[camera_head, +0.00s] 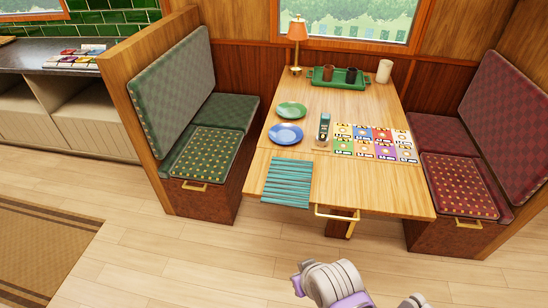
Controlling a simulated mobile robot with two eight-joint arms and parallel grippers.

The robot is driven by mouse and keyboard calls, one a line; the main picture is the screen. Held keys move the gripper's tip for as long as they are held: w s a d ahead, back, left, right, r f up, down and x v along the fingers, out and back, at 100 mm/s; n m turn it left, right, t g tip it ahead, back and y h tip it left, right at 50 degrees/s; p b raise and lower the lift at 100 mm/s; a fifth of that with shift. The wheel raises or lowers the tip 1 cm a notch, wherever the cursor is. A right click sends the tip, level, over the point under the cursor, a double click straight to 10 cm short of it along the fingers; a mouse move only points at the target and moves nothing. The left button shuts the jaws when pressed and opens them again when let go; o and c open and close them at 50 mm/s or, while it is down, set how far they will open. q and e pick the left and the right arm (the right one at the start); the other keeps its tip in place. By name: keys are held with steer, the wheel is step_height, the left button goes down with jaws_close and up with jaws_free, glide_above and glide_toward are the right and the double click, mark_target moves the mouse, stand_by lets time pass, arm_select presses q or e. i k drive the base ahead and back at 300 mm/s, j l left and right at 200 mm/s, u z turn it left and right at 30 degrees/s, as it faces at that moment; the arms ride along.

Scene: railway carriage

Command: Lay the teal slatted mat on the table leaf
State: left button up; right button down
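The teal slatted mat (287,182) lies spread on the front left part of the table leaf (365,190). Its slats run left to right. Its near edge reaches the leaf's front edge and seems to hang slightly over it. The leaf is the near section of the wooden table, with a brass handle (337,213) at its front. No gripper touches the mat. Purple and pale grey parts of my own arm show at the bottom edge, but I cannot make out either gripper.
A blue plate (286,134), a green plate (291,110), a dark upright device (324,127) and a colourful card sheet (375,143) lie behind or beside the mat. A lamp (297,38) and green tray (335,78) stand farther back. The leaf's right front is bare.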

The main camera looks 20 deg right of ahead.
mark_target(289, 183)
steer(key=i+j+z, duration=0.15)
steer(key=i+z, duration=0.15)
steer(key=i, duration=0.15)
steer(key=i+j+z, duration=0.3)
steer(key=i, duration=0.15)
